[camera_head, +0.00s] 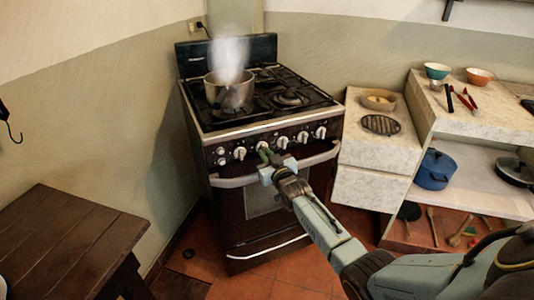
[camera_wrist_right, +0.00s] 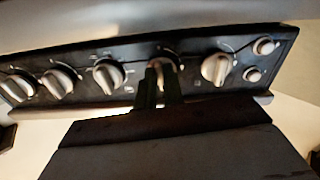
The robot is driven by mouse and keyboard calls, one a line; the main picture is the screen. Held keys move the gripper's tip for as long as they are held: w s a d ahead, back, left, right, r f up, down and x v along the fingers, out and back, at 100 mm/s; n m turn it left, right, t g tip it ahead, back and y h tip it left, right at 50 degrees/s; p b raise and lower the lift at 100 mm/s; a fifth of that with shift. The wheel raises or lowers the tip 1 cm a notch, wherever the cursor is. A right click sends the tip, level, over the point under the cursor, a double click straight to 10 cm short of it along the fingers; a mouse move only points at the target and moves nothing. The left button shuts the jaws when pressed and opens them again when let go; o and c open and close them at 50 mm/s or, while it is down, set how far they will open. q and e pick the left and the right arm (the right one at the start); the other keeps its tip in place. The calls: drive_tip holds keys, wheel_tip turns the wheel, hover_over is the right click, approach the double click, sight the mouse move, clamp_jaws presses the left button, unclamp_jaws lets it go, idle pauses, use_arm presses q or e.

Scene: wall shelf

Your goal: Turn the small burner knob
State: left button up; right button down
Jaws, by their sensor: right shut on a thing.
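The stove (camera_head: 265,180) has a row of light burner knobs along its dark front panel. My right gripper (camera_head: 265,156) reaches up to this panel from the lower right. In the right wrist view its two dark fingers (camera_wrist_right: 160,88) are shut on a knob (camera_wrist_right: 163,66), which they partly hide. In the head view this is the second knob from the left, largely covered by the gripper. The free knobs beside it are one knob (camera_head: 239,153) to its left and another (camera_head: 282,142) to its right. My left gripper is not in view.
A steaming pot (camera_head: 230,92) stands on the left of the hob. The oven handle (camera_head: 320,155) runs just below the knobs. Two small buttons (camera_head: 221,155) sit at the panel's left end. A wooden table (camera_head: 75,240) stands at left, and a counter (camera_head: 375,150) at right.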

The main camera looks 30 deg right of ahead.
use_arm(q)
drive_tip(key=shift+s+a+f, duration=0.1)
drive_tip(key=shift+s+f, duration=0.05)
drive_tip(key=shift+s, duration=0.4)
use_arm(e)
drive_tip(key=shift+m, duration=0.8)
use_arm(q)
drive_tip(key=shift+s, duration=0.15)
use_arm(e)
drive_tip(key=c, duration=1.5)
unclamp_jaws()
